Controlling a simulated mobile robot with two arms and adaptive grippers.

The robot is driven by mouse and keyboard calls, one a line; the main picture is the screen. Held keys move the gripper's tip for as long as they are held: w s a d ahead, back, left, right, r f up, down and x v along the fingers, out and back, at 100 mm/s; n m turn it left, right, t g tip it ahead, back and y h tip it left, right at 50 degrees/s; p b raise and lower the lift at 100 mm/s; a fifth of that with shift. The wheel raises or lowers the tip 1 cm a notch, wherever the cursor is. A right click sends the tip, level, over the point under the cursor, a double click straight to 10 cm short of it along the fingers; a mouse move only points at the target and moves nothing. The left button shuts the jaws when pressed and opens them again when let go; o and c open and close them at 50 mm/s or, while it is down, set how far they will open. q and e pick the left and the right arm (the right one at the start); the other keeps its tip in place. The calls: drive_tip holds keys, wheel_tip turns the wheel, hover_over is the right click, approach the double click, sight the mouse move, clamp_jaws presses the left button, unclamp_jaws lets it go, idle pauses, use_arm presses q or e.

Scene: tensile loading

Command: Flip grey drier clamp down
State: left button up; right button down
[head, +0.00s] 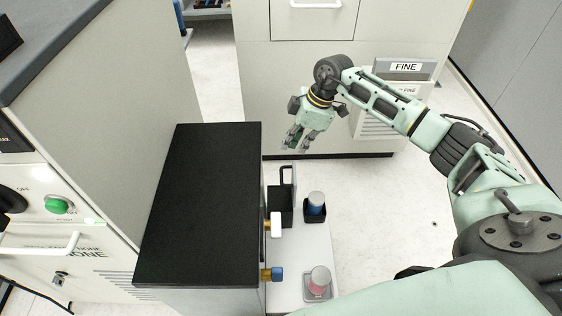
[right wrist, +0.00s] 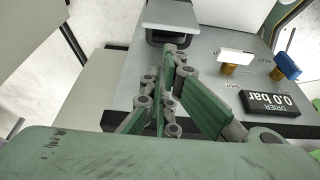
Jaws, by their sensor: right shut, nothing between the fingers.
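The drier is a box with a black top (head: 205,200) and a grey front panel. In the right wrist view its panel (right wrist: 210,70) carries an upside-down "DRIER 0.0 bar" display (right wrist: 272,103). My right gripper (head: 293,143) is shut and empty, above and beyond the loop handle. Its fingertips (right wrist: 172,52) appear close to the grey piece; contact cannot be judged. My left gripper is not in view.
A white-handled valve (head: 276,225) and a blue valve (head: 275,274) stick out of the drier front. Beside them, a white surface (head: 300,262) holds a black holder with a blue-banded vessel (head: 316,203) and a red vessel (head: 320,280).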

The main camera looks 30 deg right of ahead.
drive_tip(key=b, duration=0.2)
approach(282, 172)
drive_tip(key=a+x, duration=0.1)
drive_tip(key=x, duration=0.4)
drive_tip(key=shift+w+a+f+b, duration=0.1)
drive_tip(key=shift+w+f+b, duration=0.25)
drive_tip(key=shift+f, duration=0.1)
drive_tip(key=shift+a+f, duration=0.1)
drive_tip(key=shift+f, duration=0.15)
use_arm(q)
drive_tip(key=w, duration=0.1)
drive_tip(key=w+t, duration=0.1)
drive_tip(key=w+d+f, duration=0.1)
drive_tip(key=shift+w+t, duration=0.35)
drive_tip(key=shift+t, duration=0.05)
